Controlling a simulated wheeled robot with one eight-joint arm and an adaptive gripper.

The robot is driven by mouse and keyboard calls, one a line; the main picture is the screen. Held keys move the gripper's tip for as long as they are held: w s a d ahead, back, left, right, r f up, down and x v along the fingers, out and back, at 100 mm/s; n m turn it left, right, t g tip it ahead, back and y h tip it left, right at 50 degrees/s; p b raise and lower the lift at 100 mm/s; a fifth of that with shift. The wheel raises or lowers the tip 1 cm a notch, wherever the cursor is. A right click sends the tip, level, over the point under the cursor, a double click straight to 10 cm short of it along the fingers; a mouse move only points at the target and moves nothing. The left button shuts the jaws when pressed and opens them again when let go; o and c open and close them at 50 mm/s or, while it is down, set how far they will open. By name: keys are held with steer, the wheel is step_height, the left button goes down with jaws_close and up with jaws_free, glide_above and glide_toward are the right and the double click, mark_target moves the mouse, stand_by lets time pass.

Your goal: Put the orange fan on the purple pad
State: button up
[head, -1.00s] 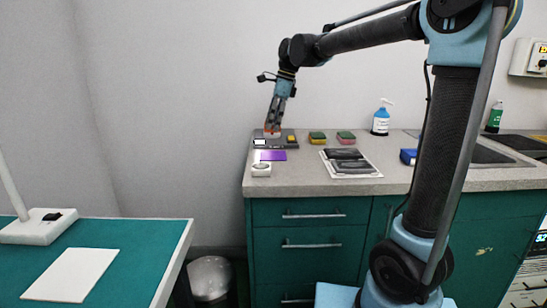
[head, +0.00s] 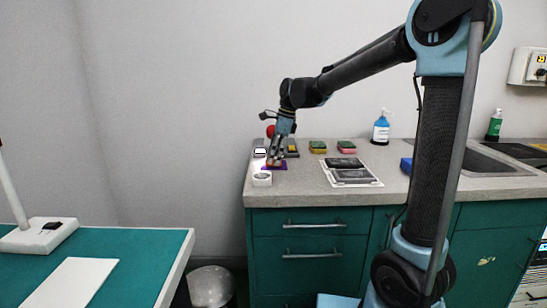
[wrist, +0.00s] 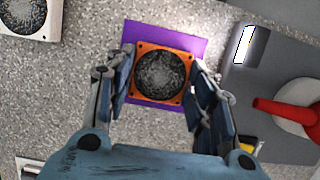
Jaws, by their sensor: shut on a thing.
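The orange fan (wrist: 162,74) is a square orange frame around a dark round grille. My gripper (wrist: 163,71) is shut on it, one finger at each side. The fan is over the purple pad (wrist: 196,38), whose purple shows beyond the fan on several sides. I cannot tell whether the fan touches the pad or is just above it. In the head view my gripper (head: 274,160) points down at the pad (head: 279,167) near the left end of the counter, and the fingers mostly hide the fan.
A white-framed fan (head: 261,179) sits in front of the pad, also in the wrist view (wrist: 33,18).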

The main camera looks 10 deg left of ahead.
steer(key=shift+f, duration=0.15)
steer(key=o, duration=1)
steer(key=shift+o, duration=0.2)
steer(key=v, duration=1.2)
steer(key=shift+a, duration=0.1)
